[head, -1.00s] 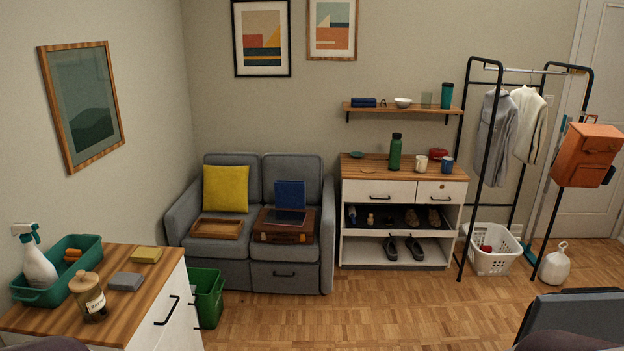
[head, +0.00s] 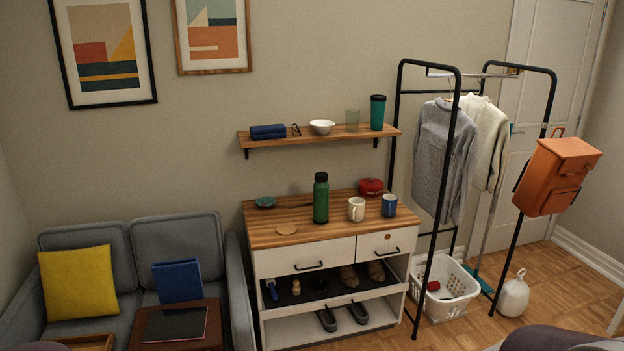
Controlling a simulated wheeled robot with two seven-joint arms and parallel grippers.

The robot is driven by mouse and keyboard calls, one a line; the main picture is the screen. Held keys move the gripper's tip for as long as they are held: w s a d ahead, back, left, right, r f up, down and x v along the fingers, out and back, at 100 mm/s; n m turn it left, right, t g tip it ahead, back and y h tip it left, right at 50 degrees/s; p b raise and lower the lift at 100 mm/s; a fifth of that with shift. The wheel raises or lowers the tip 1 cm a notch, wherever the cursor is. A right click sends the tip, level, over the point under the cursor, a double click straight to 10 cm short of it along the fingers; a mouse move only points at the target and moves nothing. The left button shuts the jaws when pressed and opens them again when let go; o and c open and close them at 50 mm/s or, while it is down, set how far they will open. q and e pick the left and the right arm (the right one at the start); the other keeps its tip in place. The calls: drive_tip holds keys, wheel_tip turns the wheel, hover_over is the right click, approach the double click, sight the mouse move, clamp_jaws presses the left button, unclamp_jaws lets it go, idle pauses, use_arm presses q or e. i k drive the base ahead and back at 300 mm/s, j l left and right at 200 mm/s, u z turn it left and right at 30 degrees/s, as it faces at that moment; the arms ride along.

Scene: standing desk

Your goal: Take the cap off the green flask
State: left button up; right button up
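The green flask (head: 321,200) stands upright on the wooden top of the white drawer cabinet (head: 305,257), near its middle. Its dark cap (head: 321,177) sits on top of it. A teal tumbler with a dark lid (head: 377,113) stands on the wall shelf above and is a separate thing. Neither of my grippers shows in the head view. Only dark rounded parts, perhaps of my own arms, show at the bottom edge. Nothing touches the flask.
A white mug (head: 356,209), a blue mug (head: 389,205), a red pot (head: 371,186), a small green dish (head: 265,202) and a round coaster (head: 287,229) share the cabinet top. The clothes rack (head: 447,190) stands right, the sofa (head: 130,262) left. Some floor is clear at right.

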sight(321, 190)
drive_tip(key=i+l+z, duration=0.2)
drive_tip(key=i+z, duration=0.15)
drive_tip(key=i, duration=0.25)
drive_tip(key=i+z, duration=0.35)
drive_tip(key=i, duration=0.25)
drive_tip(key=i+z, duration=0.3)
drive_tip(key=i, duration=0.3)
drive_tip(key=i+u, duration=0.6)
drive_tip(key=u, duration=0.2)
drive_tip(key=i+l+u, duration=0.2)
drive_tip(key=u, duration=0.2)
drive_tip(key=i+l+u, duration=0.25)
drive_tip(key=u, duration=0.15)
drive_tip(key=i+l+u, duration=0.25)
drive_tip(key=i+u, duration=0.25)
drive_tip(key=i+l+u, duration=0.2)
drive_tip(key=l+u, duration=0.25)
drive_tip(key=j, duration=0.1)
